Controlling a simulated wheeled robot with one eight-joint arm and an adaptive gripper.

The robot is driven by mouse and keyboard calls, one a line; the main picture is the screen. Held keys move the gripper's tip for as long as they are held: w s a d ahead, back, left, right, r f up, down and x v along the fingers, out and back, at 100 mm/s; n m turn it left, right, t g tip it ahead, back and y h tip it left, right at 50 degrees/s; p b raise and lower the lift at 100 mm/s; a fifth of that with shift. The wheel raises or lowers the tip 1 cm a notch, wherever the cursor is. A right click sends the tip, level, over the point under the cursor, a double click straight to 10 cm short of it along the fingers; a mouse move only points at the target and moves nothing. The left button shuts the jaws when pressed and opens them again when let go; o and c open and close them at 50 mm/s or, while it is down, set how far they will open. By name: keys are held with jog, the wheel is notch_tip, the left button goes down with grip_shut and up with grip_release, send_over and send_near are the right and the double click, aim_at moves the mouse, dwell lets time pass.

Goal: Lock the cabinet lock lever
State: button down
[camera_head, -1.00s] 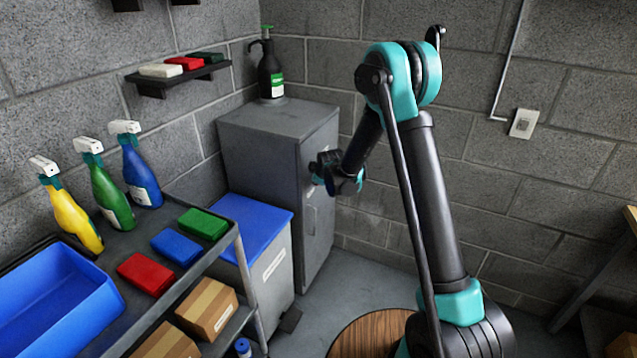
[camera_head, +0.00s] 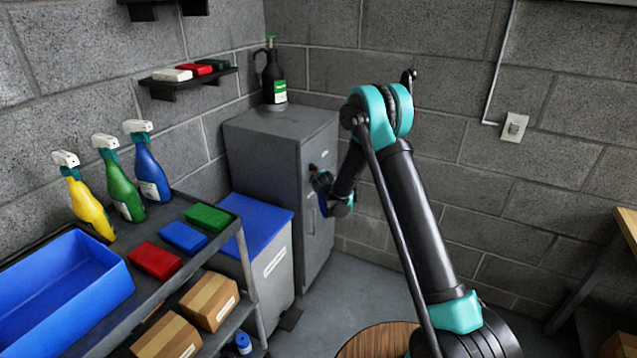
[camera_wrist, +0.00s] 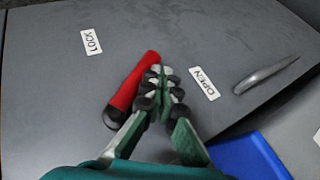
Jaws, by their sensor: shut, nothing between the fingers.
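The cabinet (camera_head: 262,165) is grey and stands in the corner with its door to the right. In the wrist view, the red lock lever (camera_wrist: 134,82) with its black pivot end lies on the grey door (camera_wrist: 45,95). It points between the LOCK label (camera_wrist: 91,41) and the OPEN label (camera_wrist: 204,83). My gripper (camera_wrist: 164,76) is shut and empty, its fingertips beside the lever's free end on the OPEN side. I cannot tell whether they touch it. In the head view my gripper (camera_head: 322,183) is at the door and largely hides the lever.
A door handle (camera_wrist: 268,74) sits beyond the OPEN label. A grey bin with a blue lid (camera_head: 250,225) stands beside the cabinet. A shelf cart (camera_head: 215,245) with spray bottles and sponges is at the left. A pump bottle (camera_head: 273,75) stands on the cabinet.

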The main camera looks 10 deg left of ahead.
jog(key=shift+w+d, duration=0.2)
jog(key=shift+w, duration=0.2)
jog(key=shift+w+r, duration=0.15)
jog(key=shift+w, duration=0.15)
jog(key=shift+s, duration=0.1)
dwell(1.2)
